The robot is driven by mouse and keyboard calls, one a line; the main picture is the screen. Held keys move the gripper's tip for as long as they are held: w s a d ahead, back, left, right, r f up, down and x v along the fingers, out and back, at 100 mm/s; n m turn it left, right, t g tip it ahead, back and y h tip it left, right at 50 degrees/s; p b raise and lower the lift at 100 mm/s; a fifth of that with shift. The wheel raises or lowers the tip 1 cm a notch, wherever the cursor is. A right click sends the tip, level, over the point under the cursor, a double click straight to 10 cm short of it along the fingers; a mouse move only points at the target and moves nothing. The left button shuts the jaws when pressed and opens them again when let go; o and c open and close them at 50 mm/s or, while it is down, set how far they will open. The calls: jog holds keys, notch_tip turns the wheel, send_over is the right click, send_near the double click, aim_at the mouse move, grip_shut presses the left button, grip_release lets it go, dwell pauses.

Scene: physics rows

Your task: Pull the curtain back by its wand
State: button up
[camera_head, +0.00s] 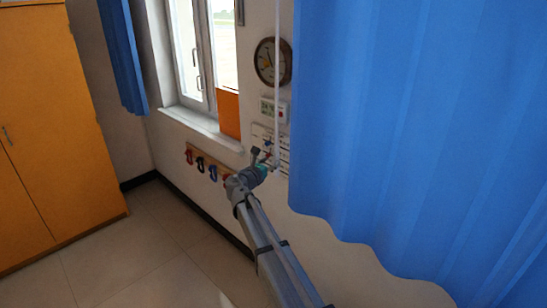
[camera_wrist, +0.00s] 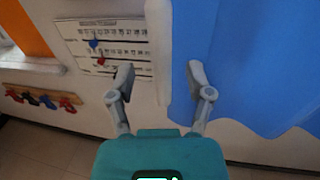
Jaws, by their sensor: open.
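The blue curtain (camera_head: 400,110) hangs at the right of the head view, and part of it shows at the right of the wrist view (camera_wrist: 255,60). The wand (camera_head: 278,80) is a thin white upright rod beside the curtain's left edge. In the wrist view the wand (camera_wrist: 158,35) comes down between the two fingers of my gripper (camera_wrist: 159,70). My gripper (camera_head: 266,158) is open, at the lower end of the wand. A gap shows on each side of the wand, and whether it touches a finger I cannot tell.
A wall clock (camera_head: 272,61), a small panel (camera_head: 273,110) and a printed chart (camera_wrist: 110,45) are on the wall behind the wand. A hook rack (camera_wrist: 40,98) is low at left. An orange cabinet (camera_head: 60,130) stands far left. The floor (camera_head: 150,250) between is clear.

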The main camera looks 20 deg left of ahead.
aim_at(275, 158)
jog(key=shift+w+d, duration=0.25)
jog(key=shift+w, duration=0.85)
jog(key=shift+w+d, duration=0.2)
jog(key=shift+w, duration=0.9)
